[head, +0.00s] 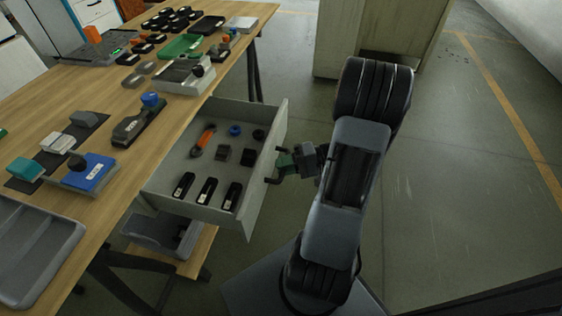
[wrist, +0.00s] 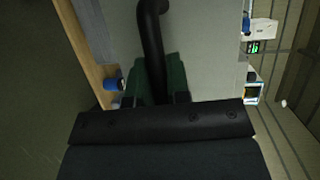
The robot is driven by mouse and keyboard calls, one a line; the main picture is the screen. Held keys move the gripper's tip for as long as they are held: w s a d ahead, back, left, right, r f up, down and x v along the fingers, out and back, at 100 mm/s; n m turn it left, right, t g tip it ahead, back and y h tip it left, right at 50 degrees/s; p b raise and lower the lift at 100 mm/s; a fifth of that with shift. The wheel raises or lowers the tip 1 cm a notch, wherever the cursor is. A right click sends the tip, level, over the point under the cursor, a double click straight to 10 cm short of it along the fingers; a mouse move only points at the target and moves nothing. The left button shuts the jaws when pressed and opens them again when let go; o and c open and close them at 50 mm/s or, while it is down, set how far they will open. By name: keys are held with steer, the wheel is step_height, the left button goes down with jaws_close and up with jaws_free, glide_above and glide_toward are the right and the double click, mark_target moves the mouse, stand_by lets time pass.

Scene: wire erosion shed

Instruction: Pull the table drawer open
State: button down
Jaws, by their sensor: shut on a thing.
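The table drawer (head: 264,190) is pulled out from under the wooden table (head: 95,105), and its inside shows in the head view. It holds several black items with white labels, an orange-handled tool (head: 203,140), a blue ring (head: 235,130) and some dark blocks. My gripper (head: 287,165) is at the drawer's front face, shut on its dark handle (head: 272,181). In the wrist view the black bar of the handle (wrist: 152,45) runs down between the green fingers in front of the light grey drawer front (wrist: 205,55).
The tabletop carries several fixtures and a grey tray (head: 35,250) at the near left. A lower shelf with a grey bin (head: 160,235) sits under the drawer. A pale cabinet (head: 375,40) stands behind my arm. The floor to the right is clear.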

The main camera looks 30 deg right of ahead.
steer(key=shift+s+d, duration=0.15)
steer(key=c, duration=1.1)
jaws_free()
steer(key=p+v, duration=0.2)
steer(key=v, duration=1.2)
steer(key=shift+p, duration=0.35)
